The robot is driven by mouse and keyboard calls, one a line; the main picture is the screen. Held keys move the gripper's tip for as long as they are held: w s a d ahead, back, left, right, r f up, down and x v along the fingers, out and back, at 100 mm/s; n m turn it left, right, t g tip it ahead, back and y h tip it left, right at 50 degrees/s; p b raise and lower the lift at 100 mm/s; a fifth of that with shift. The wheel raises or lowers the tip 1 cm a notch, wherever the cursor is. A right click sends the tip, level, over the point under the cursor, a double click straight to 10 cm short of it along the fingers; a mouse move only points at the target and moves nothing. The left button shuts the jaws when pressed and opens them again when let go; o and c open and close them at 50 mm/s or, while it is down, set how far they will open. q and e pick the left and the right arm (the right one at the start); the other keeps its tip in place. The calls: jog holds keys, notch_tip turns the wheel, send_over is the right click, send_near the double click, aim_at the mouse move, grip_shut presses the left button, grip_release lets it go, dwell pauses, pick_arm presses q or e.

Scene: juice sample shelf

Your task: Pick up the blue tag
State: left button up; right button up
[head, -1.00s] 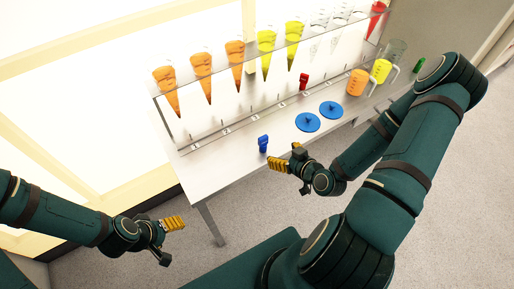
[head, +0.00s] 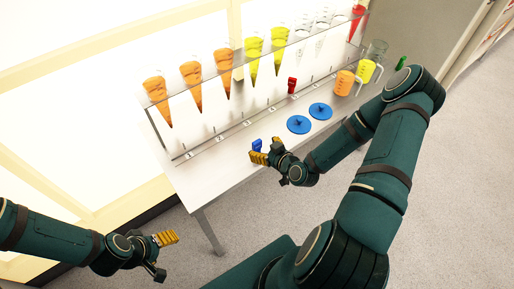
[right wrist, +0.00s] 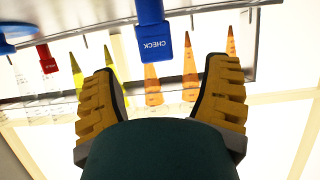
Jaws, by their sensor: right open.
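The blue tag (head: 257,145) stands near the front edge of the white table (head: 222,172). My left gripper (head: 163,255) is open and empty at lower left, away from the table.
Two blue discs (head: 298,124) lie right of the tag. A red tag (head: 292,85) stands behind them, and a green tag (head: 401,62) at far right. A clear rack (head: 230,82) holds orange and yellow cones. Orange (head: 344,83) and yellow (head: 366,71) jugs stand at right.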

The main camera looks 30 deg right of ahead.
aim_at(259, 144)
jog(key=x, duration=0.5)
jog(key=shift+d+f, duration=0.15)
jog(key=c, duration=1.2)
